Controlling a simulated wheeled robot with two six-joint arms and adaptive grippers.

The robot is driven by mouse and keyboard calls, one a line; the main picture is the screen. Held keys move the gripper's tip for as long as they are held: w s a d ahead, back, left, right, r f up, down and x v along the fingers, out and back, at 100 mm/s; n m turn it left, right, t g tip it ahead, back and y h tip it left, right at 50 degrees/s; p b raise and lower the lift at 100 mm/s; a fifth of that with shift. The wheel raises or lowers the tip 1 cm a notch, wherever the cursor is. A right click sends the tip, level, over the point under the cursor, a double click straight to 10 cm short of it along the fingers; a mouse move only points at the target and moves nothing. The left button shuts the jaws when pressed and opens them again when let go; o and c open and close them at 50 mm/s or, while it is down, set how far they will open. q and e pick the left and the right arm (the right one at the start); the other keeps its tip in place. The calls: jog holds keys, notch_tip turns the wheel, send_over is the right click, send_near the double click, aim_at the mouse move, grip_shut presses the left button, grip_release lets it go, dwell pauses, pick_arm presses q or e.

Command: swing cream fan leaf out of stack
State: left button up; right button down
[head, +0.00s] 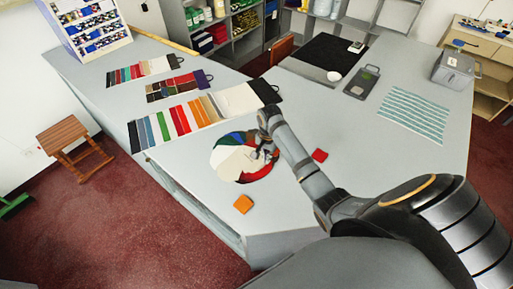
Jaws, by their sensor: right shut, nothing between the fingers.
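The fan stack of coloured leaves (258,172) lies on the grey counter near its front edge. The cream fan leaf (237,161) is spread towards the left of the stack, with green, blue and red leaves showing around it. My right gripper (259,154) is over the right part of the stack at the cream leaf's inner end, shut and empty. Whether its fingertips touch the leaf cannot be told. The gripper and arm hide part of the stack's right side. My left gripper is not in view.
Swatch cards (182,117) lie at the left. A striped cloth (414,115), a dark clipboard (362,82) and a black mat (327,55) lie farther right. Bare counter surrounds the stack's left.

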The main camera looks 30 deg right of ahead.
jog(key=shift+a, duration=0.1)
jog(key=shift+s+a+m, duration=0.2)
jog(key=shift+a+m, duration=0.25)
jog(key=shift+m, duration=0.15)
jog(key=shift+s+a+m, duration=0.2)
jog(key=shift+a+m, duration=0.25)
jog(key=shift+m, duration=0.15)
jog(key=shift+a, duration=0.25)
jog(key=shift+d+r, duration=0.3)
jog(key=shift+r, duration=3.7)
